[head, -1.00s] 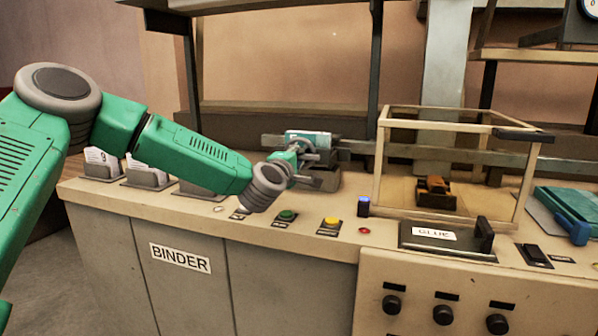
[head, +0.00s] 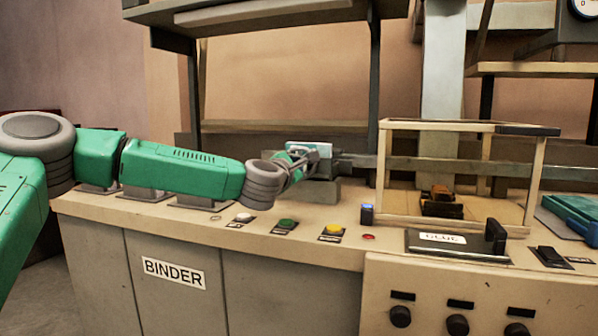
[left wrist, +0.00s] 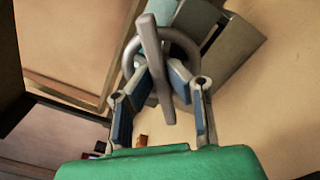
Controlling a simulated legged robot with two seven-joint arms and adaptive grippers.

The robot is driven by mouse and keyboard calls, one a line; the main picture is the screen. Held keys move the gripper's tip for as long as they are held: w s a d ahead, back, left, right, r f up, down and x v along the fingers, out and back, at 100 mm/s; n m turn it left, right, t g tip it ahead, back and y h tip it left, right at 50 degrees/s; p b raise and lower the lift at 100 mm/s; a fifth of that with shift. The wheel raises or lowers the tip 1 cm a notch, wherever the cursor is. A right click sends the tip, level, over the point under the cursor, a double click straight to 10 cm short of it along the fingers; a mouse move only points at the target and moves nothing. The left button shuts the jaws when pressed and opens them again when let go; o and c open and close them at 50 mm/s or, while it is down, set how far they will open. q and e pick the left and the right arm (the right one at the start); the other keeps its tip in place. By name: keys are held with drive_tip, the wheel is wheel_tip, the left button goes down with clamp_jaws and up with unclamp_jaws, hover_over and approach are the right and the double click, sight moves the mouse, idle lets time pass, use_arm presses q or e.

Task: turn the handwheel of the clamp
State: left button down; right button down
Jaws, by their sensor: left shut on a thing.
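The clamp (head: 322,190) stands at the back of the bench, left of the wooden frame, with a teal and white block (head: 318,149) at its top. Its handwheel (left wrist: 150,40) is a grey ring with a flat bar across it, clear in the left wrist view. My left gripper (left wrist: 160,82) has its blue-padded fingers on either side of the wheel's lower part, shut on it. In the head view my left gripper (head: 300,168) reaches the clamp's near left side and partly hides the wheel. My right gripper is not in view.
A wooden frame (head: 381,178) stands right of the clamp, with a box labelled GLUE (head: 455,243) before it. White, green (head: 287,225) and yellow (head: 333,230) buttons line the bench's front edge below my arm.

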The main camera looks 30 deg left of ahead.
use_arm(q)
drive_tip(key=shift+a+f, duration=0.1)
drive_tip(key=shift+f, duration=0.4)
drive_tip(key=c, duration=1.6)
unclamp_jaws()
drive_tip(key=shift+o, duration=0.2)
drive_tip(key=shift+a, duration=0.2)
drive_tip(key=shift+r, duration=0.1)
drive_tip(key=v, duration=1.2)
drive_tip(key=shift+a, duration=0.15)
drive_tip(key=shift+f, duration=0.25)
